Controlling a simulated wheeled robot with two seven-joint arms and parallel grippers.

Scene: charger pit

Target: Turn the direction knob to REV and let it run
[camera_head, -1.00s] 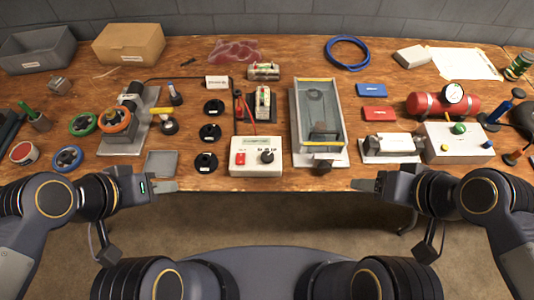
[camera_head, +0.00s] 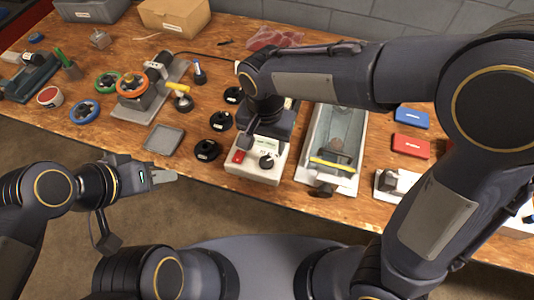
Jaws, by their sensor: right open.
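The white control box (camera_head: 253,174) sits at the front edge of the bench, with a red switch (camera_head: 238,157) on its left and the black direction knob (camera_head: 266,161) on its right. The knob's marks are too small to read. My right arm reaches across the bench from the right. My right gripper (camera_head: 258,137) is open, pointing down over the back of the box, just behind the knob and seemingly apart from it. Its fingers are mostly hidden. My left gripper (camera_head: 166,177) is off the bench's front edge, left of the box; its finger gap is unclear.
A glass-sided tank (camera_head: 335,150) stands right of the box. Black round pieces (camera_head: 207,150) and a grey tray (camera_head: 164,139) lie to the left. A red box (camera_head: 410,146) and a blue box (camera_head: 411,118) lie right. My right arm hides much of the back right.

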